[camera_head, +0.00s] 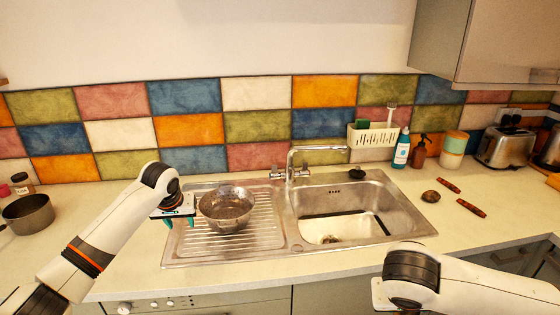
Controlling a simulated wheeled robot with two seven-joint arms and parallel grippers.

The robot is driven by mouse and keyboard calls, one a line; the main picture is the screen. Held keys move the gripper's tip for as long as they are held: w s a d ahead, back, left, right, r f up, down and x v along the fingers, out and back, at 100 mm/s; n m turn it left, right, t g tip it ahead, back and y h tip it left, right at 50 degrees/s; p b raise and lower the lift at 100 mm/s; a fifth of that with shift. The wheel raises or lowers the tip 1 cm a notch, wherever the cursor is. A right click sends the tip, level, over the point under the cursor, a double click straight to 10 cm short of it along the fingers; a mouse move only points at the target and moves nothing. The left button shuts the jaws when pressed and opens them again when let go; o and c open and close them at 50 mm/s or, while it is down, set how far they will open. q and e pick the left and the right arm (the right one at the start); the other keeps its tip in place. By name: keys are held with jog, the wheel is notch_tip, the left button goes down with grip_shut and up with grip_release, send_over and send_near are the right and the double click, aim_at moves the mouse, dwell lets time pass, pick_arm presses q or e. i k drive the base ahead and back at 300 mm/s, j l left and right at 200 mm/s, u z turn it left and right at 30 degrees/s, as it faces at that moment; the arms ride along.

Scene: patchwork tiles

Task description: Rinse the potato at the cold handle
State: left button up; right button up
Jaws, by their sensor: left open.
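A brown, roundish potato (431,196) lies on the counter just right of the sink. The steel sink (395,235) has a basin on the right and a ribbed drainer on the left. A chrome tap (291,165) stands behind it, its spout reaching right over the basin. It has two small handles, a left one (277,174) and a right one (303,172); no hot or cold marking is readable. My left gripper (178,227) is open and empty, pointing down over the drainer's left edge, far from the potato. My right arm is at lower right; its gripper fingers do not show.
A metal bowl (228,209) sits on the drainer right beside my left gripper. Two brown sticks (471,207) lie near the potato. Bottles (402,150), a white caddy (372,140) and a toaster (505,148) line the back. A dark pot (28,214) is at left.

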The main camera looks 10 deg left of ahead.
aim_at(274, 175)
jog(key=i+l, duration=0.35)
jog(key=i, duration=0.2)
jog(key=i+l, duration=0.3)
jog(key=i, duration=0.2)
jog(key=i+l, duration=0.35)
jog(key=i, duration=0.2)
